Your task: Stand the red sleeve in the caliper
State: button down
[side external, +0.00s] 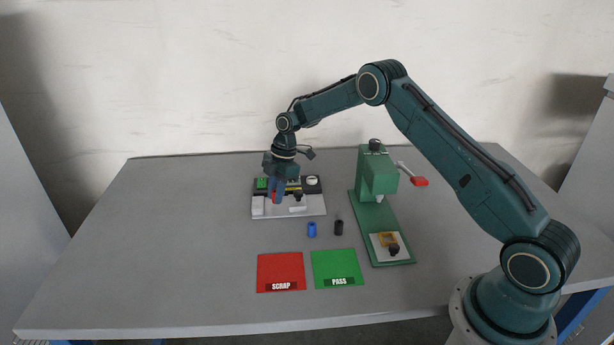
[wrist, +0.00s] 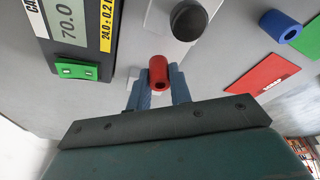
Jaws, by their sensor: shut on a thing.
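The red sleeve (wrist: 158,70) is held upright between the blue fingers of my gripper (wrist: 158,92) in the wrist view. My gripper (side external: 276,190) is over the left part of the caliper (side external: 312,209) in the side view, where a little of the red sleeve (side external: 273,197) shows. The caliper's display (wrist: 68,22) reads 70.0, and its label reads 24.0 ± 0.2. A dark round knob (wrist: 188,20) stands just beyond the sleeve. I cannot tell whether the sleeve touches the caliper's base.
A blue sleeve (side external: 311,229) and a black sleeve (side external: 339,228) stand in front of the caliper. The red SCRAP mat (side external: 280,267) and green PASS mat (side external: 337,263) lie nearer. A green press (side external: 378,175) with a red-handled lever stands right. The table's left side is clear.

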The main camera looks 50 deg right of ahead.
jog(key=shift+f, duration=0.9)
jog(key=shift+f, duration=0.1)
jog(key=c, duration=1.3)
grip_release()
jog(key=shift+v, duration=6.15)
